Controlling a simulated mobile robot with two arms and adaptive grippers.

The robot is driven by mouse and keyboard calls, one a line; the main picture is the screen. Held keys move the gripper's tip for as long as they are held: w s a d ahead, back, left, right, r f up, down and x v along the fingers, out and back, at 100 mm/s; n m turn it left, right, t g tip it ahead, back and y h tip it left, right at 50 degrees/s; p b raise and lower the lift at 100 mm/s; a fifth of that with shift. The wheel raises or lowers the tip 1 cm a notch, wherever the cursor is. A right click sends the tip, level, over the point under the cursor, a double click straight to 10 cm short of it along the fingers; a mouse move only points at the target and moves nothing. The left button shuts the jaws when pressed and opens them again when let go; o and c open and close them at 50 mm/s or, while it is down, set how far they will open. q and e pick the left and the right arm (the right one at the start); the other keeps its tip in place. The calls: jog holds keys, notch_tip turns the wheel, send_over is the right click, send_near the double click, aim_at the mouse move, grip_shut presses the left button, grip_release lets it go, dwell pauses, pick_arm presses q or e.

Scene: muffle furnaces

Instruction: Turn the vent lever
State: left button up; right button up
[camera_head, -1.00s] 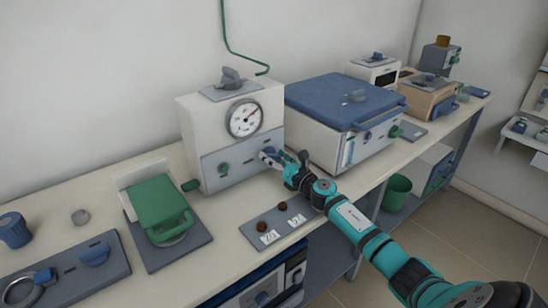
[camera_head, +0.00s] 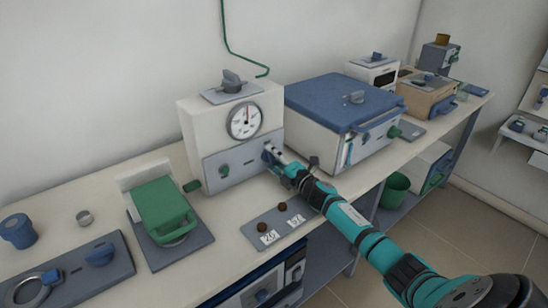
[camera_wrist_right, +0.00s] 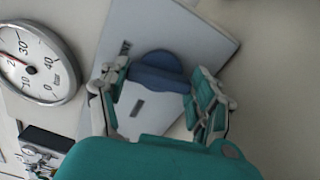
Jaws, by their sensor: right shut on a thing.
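A white box with a round gauge (camera_head: 244,120) stands on the bench. A blue knob or lever (camera_wrist_right: 158,72) sits on its grey front panel (camera_head: 235,171). In the wrist view it lies between the two fingers of my right gripper (camera_wrist_right: 158,92), which is shut on it. In the head view my right gripper (camera_head: 279,163) covers most of this knob. My left gripper is not in view.
A blue-lidded furnace (camera_head: 345,101) stands close to the right of the gripper. A green-lidded unit (camera_head: 161,206) is to the left.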

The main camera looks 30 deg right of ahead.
jog(key=shift+d+m+p, duration=0.1)
jog(key=shift+m+p, duration=0.2)
jog(key=shift+m, duration=0.9)
jog(key=o, duration=1.2)
jog(key=shift+s+f, duration=0.1)
jog(key=shift+s, duration=0.4)
jog(key=s, duration=0.6)
jog(key=shift+s+d, duration=0.25)
jog(key=shift+d, duration=0.05)
